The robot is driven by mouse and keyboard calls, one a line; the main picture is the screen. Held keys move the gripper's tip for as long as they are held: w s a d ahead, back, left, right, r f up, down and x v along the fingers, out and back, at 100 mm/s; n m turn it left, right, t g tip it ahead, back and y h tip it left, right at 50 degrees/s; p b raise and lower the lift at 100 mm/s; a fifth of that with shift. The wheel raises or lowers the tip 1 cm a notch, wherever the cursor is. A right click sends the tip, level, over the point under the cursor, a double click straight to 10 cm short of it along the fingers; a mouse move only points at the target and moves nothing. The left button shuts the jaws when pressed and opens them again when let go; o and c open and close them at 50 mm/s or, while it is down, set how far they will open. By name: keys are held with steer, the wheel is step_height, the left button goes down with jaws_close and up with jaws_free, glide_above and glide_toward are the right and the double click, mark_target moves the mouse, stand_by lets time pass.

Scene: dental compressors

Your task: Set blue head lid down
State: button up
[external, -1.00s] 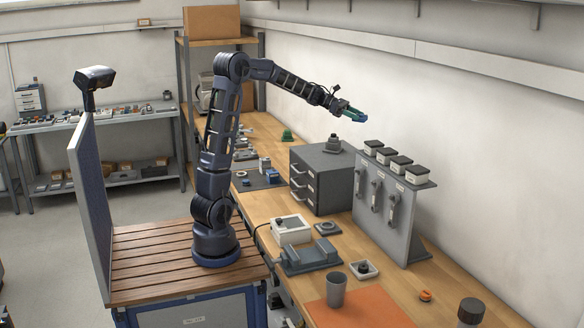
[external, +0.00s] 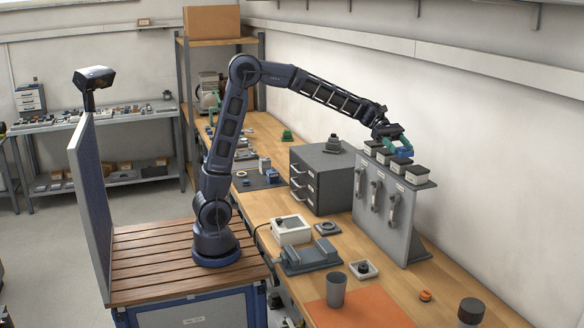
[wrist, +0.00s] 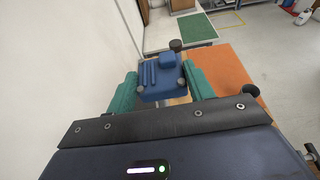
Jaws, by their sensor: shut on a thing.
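The blue head lid (wrist: 158,72) is held between the green fingers of my gripper (wrist: 160,84) in the wrist view. It has ribs and a raised block on its top face. In the external view my gripper (external: 396,146) points down over the top shelf of the grey upright panel (external: 384,208), with the blue lid (external: 404,151) at the row of black-topped boxes. The lid overlaps the boxes in the picture, so I cannot tell if it touches one.
Black-topped boxes (external: 417,174) line the panel's shelf close to my gripper. A grey drawer cabinet (external: 322,180) stands left of the panel. An orange mat (external: 365,308) with a grey cup (external: 336,289) lies in front. The wall is close behind the panel.

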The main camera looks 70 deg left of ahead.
steer(key=s+d+m+g, duration=0.25)
steer(key=s+d, duration=0.35)
steer(key=d, duration=0.4)
steer(key=m+g+y, duration=0.1)
steer(key=m+g, duration=0.2)
steer(key=g, duration=0.1)
glide_above(379, 300)
step_height(379, 300, down, 33)
steer(key=shift+n, duration=0.25)
steer(key=shift+f, duration=5.35)
steer(key=shift+f, duration=0.1)
steer(key=o, duration=1)
steer(key=shift+o, duration=0.2)
steer(key=shift+w+a+r+t, duration=0.15)
steer(key=shift+a+r+t, duration=0.05)
steer(key=shift+a+t, duration=0.05)
steer(key=shift+v, duration=3.5)
